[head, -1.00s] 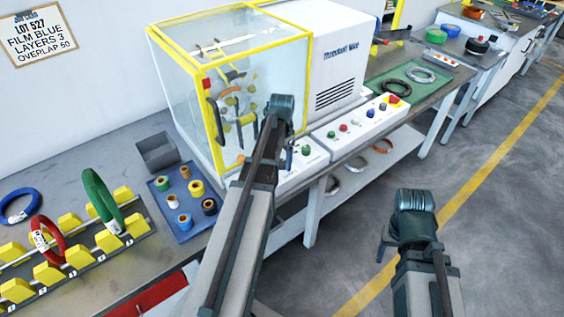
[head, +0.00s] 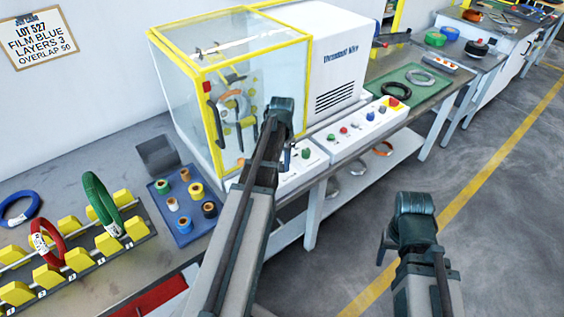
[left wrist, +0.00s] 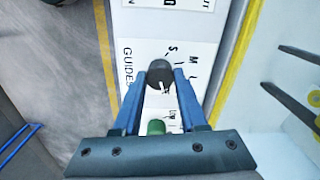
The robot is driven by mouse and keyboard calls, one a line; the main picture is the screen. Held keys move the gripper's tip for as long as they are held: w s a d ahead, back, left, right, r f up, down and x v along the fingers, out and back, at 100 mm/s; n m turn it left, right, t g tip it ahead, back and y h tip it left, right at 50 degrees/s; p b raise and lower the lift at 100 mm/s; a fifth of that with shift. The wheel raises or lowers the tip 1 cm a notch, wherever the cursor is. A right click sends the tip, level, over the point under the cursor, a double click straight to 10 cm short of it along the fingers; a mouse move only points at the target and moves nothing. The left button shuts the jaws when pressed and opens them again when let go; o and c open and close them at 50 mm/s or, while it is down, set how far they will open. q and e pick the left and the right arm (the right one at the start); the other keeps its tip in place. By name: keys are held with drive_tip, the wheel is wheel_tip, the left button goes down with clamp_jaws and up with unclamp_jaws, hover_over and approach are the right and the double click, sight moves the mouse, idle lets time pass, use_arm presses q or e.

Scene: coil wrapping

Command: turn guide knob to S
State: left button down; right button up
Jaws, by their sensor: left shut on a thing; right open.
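The dark guide knob (left wrist: 158,74) sits on a white panel (left wrist: 128,62) marked GUIDES, with S, M and L lettered beside it. My left gripper (left wrist: 160,80) is shut on this knob, one blue finger on each side. A pale mark shows on the knob, but I cannot tell which letter it points at. In the head view my left gripper (head: 287,155) is at the machine's front panel, and its arm hides the knob. My right gripper (head: 384,250) is open and empty, over the floor to the right of the bench.
A green knob (left wrist: 156,127) lies close to the left fingers. The wrapping machine's clear yellow-framed guard (head: 185,85) rises behind the left gripper. A button box (head: 350,133) is to its right. A blue tray of rolls (head: 163,212) and a coil rack (head: 95,262) are to the left.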

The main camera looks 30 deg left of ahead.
use_arm(q)
drive_tip(key=n, duration=1.3)
drive_tip(key=shift+n, duration=0.3)
drive_tip(key=n, duration=1)
drive_tip(key=shift+n, duration=0.4)
drive_tip(key=n, duration=0.4)
drive_tip(key=shift+n, duration=0.7)
